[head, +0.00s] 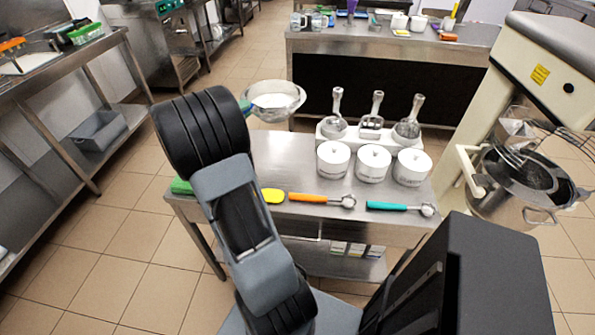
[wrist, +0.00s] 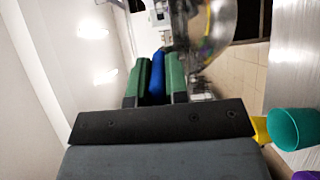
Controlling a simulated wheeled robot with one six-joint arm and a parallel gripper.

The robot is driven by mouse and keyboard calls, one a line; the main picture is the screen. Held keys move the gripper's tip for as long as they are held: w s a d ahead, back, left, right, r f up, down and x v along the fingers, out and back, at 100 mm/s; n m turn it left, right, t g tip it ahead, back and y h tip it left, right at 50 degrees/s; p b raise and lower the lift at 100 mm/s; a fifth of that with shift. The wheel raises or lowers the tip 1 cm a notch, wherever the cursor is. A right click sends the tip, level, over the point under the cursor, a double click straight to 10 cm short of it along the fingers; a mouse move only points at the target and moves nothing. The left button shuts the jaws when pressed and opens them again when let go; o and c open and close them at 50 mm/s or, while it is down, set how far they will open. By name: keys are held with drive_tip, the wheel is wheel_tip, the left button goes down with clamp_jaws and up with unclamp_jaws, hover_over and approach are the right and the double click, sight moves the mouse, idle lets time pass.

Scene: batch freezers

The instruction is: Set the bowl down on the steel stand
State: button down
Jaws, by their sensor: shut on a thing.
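The steel bowl (head: 273,92) is in the air by the far left corner of the steel stand (head: 265,152). It looks roughly level, with something pale inside. In the wrist view, the bowl (wrist: 222,32) shows in part at the top. My gripper (head: 245,106) is at the bowl's left side, mostly hidden behind my arm in the head view. In the wrist view, its green fingers (wrist: 155,82) are shut on a blue part, which seems to be the bowl's grip. Where that part joins the bowl is unclear.
The stand bears three white tubs (head: 373,164), a white holder with three scoops (head: 371,128), and a yellow-ended tool (head: 273,196), an orange-handled scoop (head: 310,198) and a teal-handled scoop (head: 390,206) along its front. A mixer (head: 520,185) stands at right. The stand's back left is bare.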

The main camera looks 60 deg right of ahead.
sight(258, 114)
drive_tip(key=f+b, duration=0.2)
drive_tip(key=f, duration=0.1)
drive_tip(key=f+b, duration=0.1)
drive_tip(key=f, duration=0.1)
drive_tip(key=shift+w+b, duration=0.25)
drive_tip(key=shift+b, duration=0.1)
wheel_tip(258, 114, down, 10)
drive_tip(key=shift+r, duration=0.2)
drive_tip(key=shift+f+b, duration=0.2)
drive_tip(key=shift+b, duration=0.1)
drive_tip(key=c, duration=1.1)
unclamp_jaws()
drive_tip(key=shift+r, duration=0.1)
